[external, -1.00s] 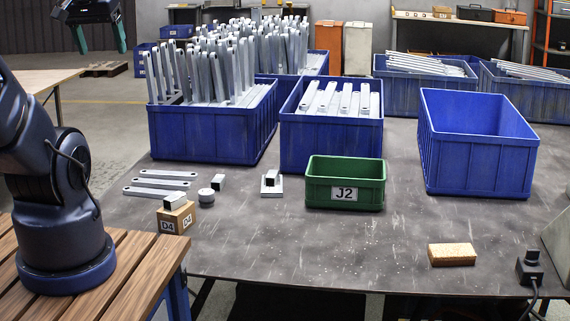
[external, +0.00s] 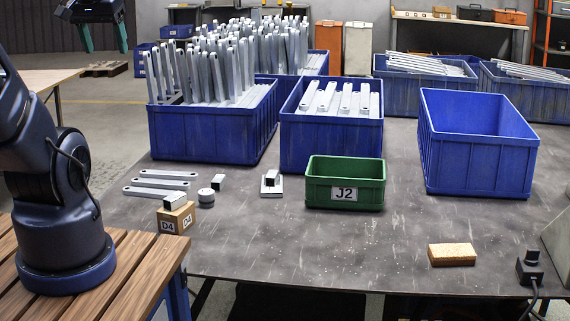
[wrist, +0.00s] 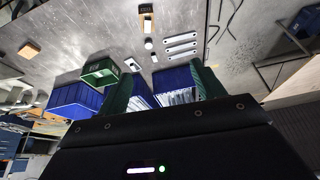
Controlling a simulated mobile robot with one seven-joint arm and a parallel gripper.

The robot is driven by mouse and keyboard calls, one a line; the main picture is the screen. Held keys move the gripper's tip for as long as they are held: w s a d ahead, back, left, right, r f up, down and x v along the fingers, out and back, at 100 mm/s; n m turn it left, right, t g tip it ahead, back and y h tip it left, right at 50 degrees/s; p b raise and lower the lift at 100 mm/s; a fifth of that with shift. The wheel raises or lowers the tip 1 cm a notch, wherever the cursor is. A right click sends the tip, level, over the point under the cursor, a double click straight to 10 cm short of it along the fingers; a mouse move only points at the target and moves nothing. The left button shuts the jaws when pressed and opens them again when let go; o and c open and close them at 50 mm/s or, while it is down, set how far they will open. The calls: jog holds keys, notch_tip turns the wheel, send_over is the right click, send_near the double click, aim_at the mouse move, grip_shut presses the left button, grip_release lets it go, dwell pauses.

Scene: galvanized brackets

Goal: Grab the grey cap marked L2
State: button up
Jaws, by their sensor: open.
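No marking L2 can be read in either view, so I cannot tell which part is the L2 cap. Small grey parts stand at the left of the dark table: a grey block (external: 173,201) on a cardboard box marked D4 (external: 168,226), a round grey piece (external: 206,198), a small upright grey block (external: 218,182), and a grey block on a flat plate (external: 271,181). In the wrist view the D4 box (wrist: 145,8) is at the top. My gripper (external: 103,38) is open and empty, high at the upper left, far from these parts.
Flat grey bars (external: 160,182) lie left of the small parts. A green bin marked J2 (external: 344,194) stands mid-table. Blue crates (external: 210,137) of brackets line the back; one blue crate (external: 479,160) looks empty. A sponge (external: 451,254) lies front right. The front middle is clear.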

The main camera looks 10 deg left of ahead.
jog(key=w+d+f+m+g, duration=0.15)
jog(key=w+f+m, duration=0.25)
jog(key=w, duration=0.7)
jog(key=m+g+h, duration=0.1)
jog(key=m+g, duration=0.2)
jog(key=m, duration=0.8)
send_over(206, 191)
notch_tip(206, 191, down, 34)
jog(key=shift+f, duration=5.15)
jog(key=shift+c, duration=0.2)
jog(key=c, duration=1.1)
